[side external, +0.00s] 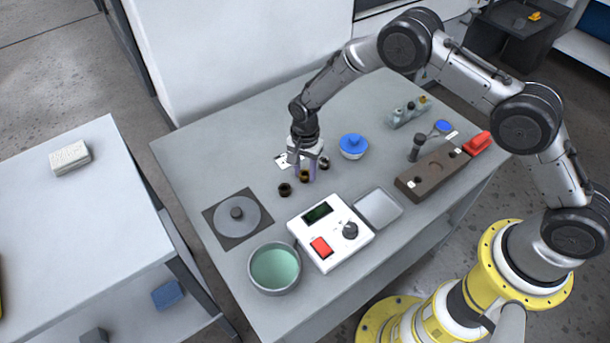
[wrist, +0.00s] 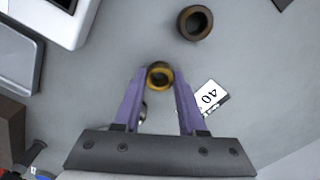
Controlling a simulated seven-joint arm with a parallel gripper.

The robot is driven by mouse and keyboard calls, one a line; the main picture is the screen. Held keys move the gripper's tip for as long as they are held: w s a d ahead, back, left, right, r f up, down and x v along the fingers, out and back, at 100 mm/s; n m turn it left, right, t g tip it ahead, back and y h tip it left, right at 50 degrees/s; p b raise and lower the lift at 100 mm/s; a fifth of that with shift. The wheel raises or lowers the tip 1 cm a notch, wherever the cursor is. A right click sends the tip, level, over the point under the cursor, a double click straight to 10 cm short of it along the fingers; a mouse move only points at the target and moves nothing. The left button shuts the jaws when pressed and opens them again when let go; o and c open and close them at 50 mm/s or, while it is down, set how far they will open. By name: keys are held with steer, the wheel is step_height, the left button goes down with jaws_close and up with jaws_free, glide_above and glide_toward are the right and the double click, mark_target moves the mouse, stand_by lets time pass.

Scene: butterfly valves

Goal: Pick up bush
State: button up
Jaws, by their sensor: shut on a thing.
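I cannot tell whether the bush touches the table. A second, larger dark ring (wrist: 195,22) lies on the table nearby, also visible in the side view (side external: 285,189). Another small dark piece (side external: 324,162) stands on the other side of my gripper.
A white card marked 40 (wrist: 210,97) lies by my fingers. A white control box (side external: 330,232), grey tray (side external: 378,208), green-filled bowl (side external: 275,268), disc on a plate (side external: 237,217) and blue-lidded pot (side external: 353,146) surround the spot. A brown block (side external: 432,172) stands right.

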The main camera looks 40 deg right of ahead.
jaws_close()
steer(key=shift+r, duration=0.1)
